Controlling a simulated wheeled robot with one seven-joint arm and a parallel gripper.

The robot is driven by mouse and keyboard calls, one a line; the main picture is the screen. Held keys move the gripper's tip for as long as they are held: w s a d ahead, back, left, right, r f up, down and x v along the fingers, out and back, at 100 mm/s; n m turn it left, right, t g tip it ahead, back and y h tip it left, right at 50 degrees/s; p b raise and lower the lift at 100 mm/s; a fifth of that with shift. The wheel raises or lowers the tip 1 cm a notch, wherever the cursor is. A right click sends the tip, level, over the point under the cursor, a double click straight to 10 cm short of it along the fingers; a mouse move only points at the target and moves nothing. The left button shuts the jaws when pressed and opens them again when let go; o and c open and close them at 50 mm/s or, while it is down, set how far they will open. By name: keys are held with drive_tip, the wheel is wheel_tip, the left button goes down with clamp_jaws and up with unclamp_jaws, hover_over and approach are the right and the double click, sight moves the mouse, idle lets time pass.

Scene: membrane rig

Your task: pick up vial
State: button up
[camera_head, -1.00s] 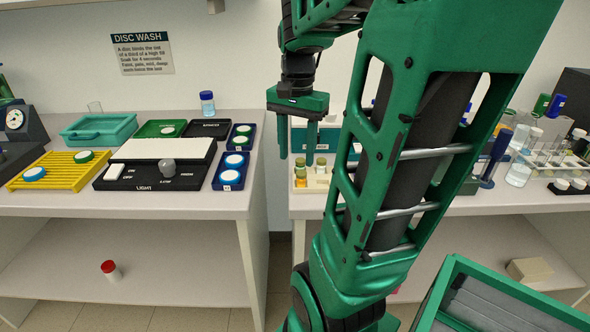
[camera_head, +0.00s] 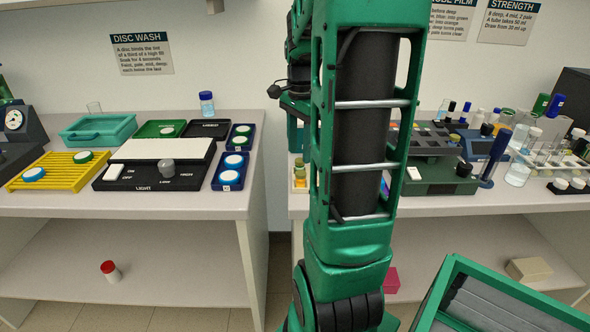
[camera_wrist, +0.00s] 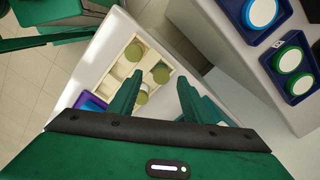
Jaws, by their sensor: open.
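Three vials with olive-yellow caps stand in a cream rack in the wrist view: one at the far corner (camera_wrist: 134,51), one on the right side (camera_wrist: 160,73) and one nearer (camera_wrist: 142,96), beside my left finger. The cream rack (camera_wrist: 118,72) sits near the bench edge. My gripper (camera_wrist: 162,84) is open and empty, its fingers pointing toward the rack; the right-side vial appears between the fingertips. I cannot tell how far above the caps they are. In the head view my arm hides the gripper and most of the rack; one vial (camera_head: 299,172) shows at its left edge.
A purple-blue object (camera_wrist: 92,103) lies beside the rack. Across a gap, the left bench holds a blue tray (camera_head: 230,171) of discs. A green device (camera_head: 437,177) and a tube rack (camera_head: 545,158) stand to the right. A green bin (camera_head: 440,285) is below.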

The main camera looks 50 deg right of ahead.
sight(299, 160)
wheel_tip(299, 160, down, 4)
drive_tip(key=shift+w+d+f, duration=0.1)
drive_tip(key=shift+w, duration=0.05)
drive_tip(key=shift+c, duration=0.4)
drive_tip(key=c, duration=0.9)
